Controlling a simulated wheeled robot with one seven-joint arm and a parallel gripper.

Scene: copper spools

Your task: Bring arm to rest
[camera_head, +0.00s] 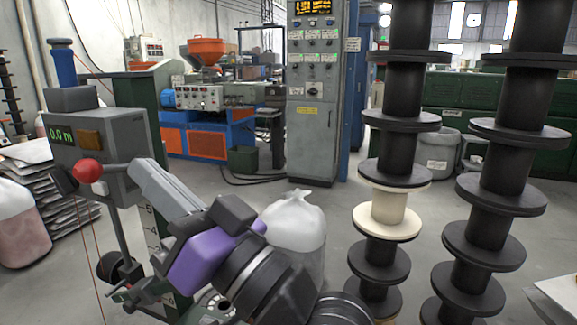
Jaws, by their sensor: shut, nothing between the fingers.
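My arm comes up from the bottom middle, with a black section and a purple section (207,258). My gripper (146,172) is at its upper left end, with the grey fingers together and nothing seen held. The fingertips overlap the grey winding counter (115,130) in the picture, just right of its red knob (88,170). I cannot tell how near the fingertips are to the counter or whether they touch it.
Tall stacks of black spools (384,268) stand at the right, one with a cream spool (387,208) in it. A white bag (294,222) is behind my arm. A grey control cabinet (315,140) stands further back. Open floor lies in the middle.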

